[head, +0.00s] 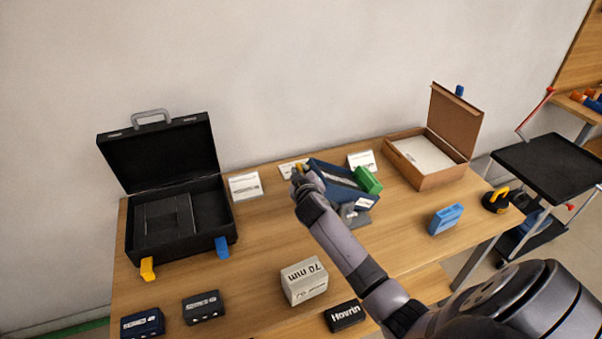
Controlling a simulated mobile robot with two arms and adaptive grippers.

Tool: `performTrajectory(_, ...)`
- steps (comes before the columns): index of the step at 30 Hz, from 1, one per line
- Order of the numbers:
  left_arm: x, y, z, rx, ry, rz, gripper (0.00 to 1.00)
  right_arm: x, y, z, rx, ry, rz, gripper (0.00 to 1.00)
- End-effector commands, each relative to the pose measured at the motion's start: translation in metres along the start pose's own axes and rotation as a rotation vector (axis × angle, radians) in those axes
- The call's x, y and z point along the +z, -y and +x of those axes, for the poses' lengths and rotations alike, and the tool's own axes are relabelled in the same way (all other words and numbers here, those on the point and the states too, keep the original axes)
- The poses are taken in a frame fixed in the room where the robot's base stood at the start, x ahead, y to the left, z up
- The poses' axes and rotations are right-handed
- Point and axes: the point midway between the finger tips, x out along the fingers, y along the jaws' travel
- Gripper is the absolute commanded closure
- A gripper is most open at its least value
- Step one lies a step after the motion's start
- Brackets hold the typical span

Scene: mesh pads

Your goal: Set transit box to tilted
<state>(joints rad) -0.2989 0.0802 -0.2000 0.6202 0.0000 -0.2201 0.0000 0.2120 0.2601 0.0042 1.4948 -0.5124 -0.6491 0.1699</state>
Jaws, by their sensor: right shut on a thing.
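A dark blue open box (326,175), which I take to be the transit box, is at the middle of the table. It looks tilted, with its left end higher than its right end. A light panel or lining shows inside it, and a green block (368,180) is at its right end. A grey piece (354,214) shows under its front. My right gripper (301,178) is shut at the box's raised left end, beside a small yellow part (297,171). The wrist hides the exact contact. My left gripper is not in view.
An open black case (205,150) stands left and an open brown box (456,118) back right. White labelled cards (244,187) lie along the wall. In front are a grey "70 mm" block (304,282), a black block (346,316) and a blue block (446,219).

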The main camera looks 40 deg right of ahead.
Motion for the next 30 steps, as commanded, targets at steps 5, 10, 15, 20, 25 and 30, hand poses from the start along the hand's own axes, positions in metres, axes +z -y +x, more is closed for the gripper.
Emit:
performTrajectory(5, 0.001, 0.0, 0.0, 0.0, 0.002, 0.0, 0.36, 0.0, -0.002, 0.001, 0.004, 0.001, -0.002, 0.83)
performTrajectory(10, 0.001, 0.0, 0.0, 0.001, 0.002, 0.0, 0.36, 0.0, -0.002, 0.0, 0.003, 0.001, -0.001, 0.72)
performTrajectory(15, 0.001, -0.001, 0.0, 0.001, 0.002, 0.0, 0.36, 0.001, -0.001, 0.0, 0.001, 0.001, -0.001, 0.65)
performTrajectory(20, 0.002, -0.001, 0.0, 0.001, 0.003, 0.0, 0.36, 0.001, 0.0, 0.0, 0.001, 0.002, -0.001, 0.65)
performTrajectory(25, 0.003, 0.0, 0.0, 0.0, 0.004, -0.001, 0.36, 0.001, 0.0, -0.005, 0.0, 0.002, 0.0, 0.65)
performTrajectory(30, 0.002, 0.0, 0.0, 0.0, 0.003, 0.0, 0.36, 0.001, 0.0, -0.026, 0.0, 0.001, -0.001, 0.65)
